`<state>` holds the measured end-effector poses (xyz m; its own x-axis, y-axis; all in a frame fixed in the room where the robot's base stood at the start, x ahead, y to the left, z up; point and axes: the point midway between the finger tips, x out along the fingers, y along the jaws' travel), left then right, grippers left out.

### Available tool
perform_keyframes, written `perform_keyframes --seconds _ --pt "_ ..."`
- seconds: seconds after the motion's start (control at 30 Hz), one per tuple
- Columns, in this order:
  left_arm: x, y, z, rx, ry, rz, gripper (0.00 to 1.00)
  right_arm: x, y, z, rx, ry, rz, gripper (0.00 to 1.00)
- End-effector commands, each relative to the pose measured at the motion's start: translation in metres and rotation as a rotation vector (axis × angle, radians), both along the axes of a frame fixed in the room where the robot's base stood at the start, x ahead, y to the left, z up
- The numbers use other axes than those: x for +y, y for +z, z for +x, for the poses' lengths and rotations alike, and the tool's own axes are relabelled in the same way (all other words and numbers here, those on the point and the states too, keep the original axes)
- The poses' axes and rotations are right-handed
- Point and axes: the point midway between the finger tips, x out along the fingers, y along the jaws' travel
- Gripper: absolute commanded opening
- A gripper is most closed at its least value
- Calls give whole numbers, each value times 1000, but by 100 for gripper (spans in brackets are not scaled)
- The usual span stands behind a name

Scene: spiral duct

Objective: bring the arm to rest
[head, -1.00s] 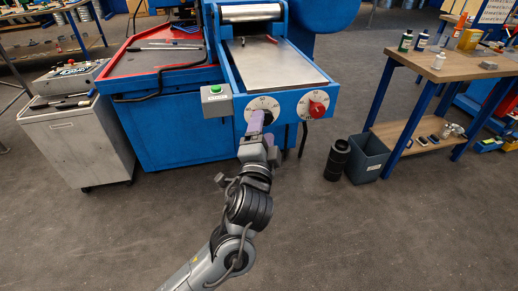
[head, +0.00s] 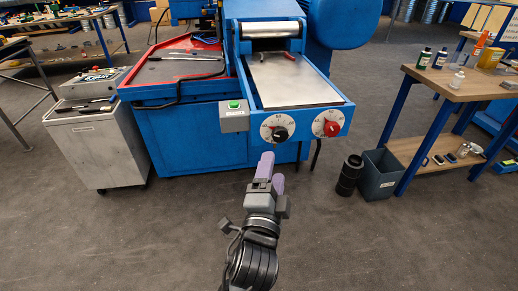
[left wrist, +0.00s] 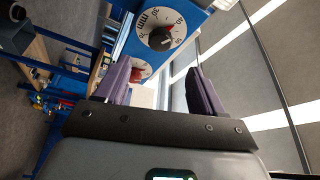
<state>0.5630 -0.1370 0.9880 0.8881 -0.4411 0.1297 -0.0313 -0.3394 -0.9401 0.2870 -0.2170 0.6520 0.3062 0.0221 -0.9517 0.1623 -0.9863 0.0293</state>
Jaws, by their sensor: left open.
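My left gripper (head: 271,172) is in the middle of the head view, with its two purple fingers pointing toward the blue machine. It is open and empty, below and apart from the black dial (head: 280,134) on the machine's front panel. In the left wrist view, the spread fingers of the left gripper (left wrist: 158,82) frame the black dial (left wrist: 160,39), with clear space between fingers and dial. The red dial (head: 332,128) sits to the right of the black one. My right gripper is not in view.
A grey box with a green button (head: 234,116) juts out left of the dials. A grey cabinet (head: 97,150) stands at left. A black cylinder (head: 349,175), a bin (head: 379,174) and a wooden bench (head: 462,88) are at right. The floor in front is clear.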

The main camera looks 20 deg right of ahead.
Motion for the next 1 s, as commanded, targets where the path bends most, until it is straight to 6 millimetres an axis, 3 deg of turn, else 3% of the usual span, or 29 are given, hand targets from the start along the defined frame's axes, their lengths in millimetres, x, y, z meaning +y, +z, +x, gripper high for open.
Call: perform_keyframes --seconds 0.17,0.33,0.47,0.77,1.0 --pt "0 -10 -2 29 0 1 69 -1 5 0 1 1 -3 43" --pt "4 -54 -11 155 10 -9 69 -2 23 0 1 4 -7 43" --pt "26 -91 -21 309 54 -65 69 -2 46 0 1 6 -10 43" --pt "112 -159 -73 715 194 -228 69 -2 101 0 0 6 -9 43" --pt "206 -198 -146 1059 374 -373 69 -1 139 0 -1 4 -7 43"
